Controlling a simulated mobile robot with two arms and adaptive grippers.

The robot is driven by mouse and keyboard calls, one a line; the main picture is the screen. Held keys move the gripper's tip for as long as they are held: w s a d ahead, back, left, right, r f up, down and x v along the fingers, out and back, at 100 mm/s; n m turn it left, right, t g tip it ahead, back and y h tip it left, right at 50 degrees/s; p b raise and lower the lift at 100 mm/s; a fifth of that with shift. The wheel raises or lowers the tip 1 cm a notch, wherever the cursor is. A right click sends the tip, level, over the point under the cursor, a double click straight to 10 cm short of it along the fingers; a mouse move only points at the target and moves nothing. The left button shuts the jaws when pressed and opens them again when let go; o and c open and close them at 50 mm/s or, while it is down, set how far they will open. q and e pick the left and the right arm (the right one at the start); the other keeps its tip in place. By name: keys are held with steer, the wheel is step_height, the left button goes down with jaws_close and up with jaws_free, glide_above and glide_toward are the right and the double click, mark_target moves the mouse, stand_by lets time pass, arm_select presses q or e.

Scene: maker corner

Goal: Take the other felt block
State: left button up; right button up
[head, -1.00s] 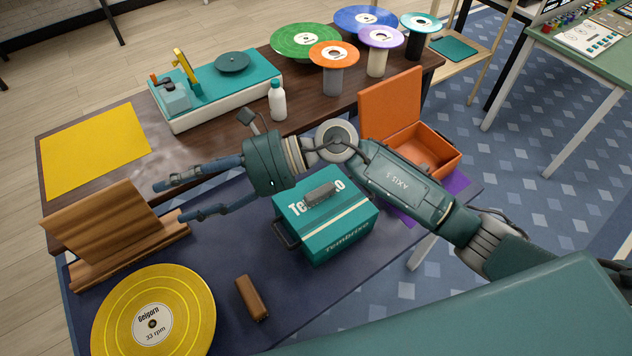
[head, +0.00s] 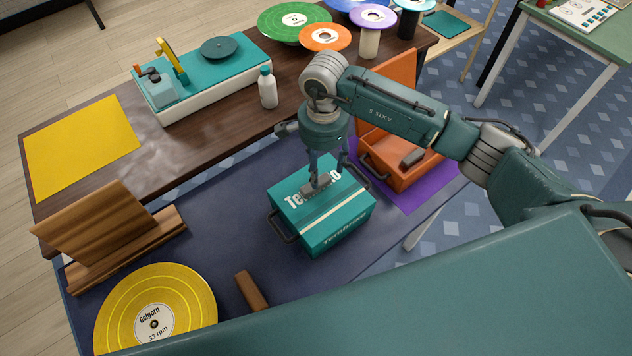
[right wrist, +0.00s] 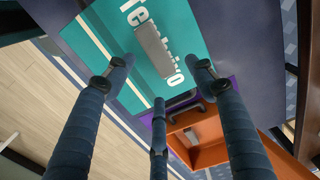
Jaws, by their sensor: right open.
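A grey felt block (head: 316,185) lies on the lid of the teal box (head: 330,225). A second grey block (head: 412,158) lies inside the open orange case (head: 398,182). My right gripper (head: 326,176) points down over the teal box, fingers open at the block on the lid. In the right wrist view the lid block (right wrist: 158,52) shows between the spread fingertips (right wrist: 162,75), apart from them; the case block (right wrist: 191,134) is farther off. I cannot tell the exact height of the fingertips over the lid. My left gripper is not in view.
A yellow record (head: 155,305), brown block (head: 251,290) and wooden stand (head: 110,235) are on the left of the dark mat. Behind are a white bottle (head: 267,88), turntable (head: 205,80) and records on stands. Bare mat (head: 215,215) lies left of the box.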

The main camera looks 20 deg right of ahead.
mark_target(323, 181)
steer(key=f, duration=0.1)
steer(key=f+p, duration=0.1)
steer(key=f, duration=0.1)
steer(key=f+p, duration=0.1)
steer(key=shift+s+f, duration=0.2)
steer(key=shift+s, duration=0.1)
steer(key=shift+w+f, duration=0.1)
steer(key=shift+f, duration=0.2)
steer(key=c, duration=0.9)
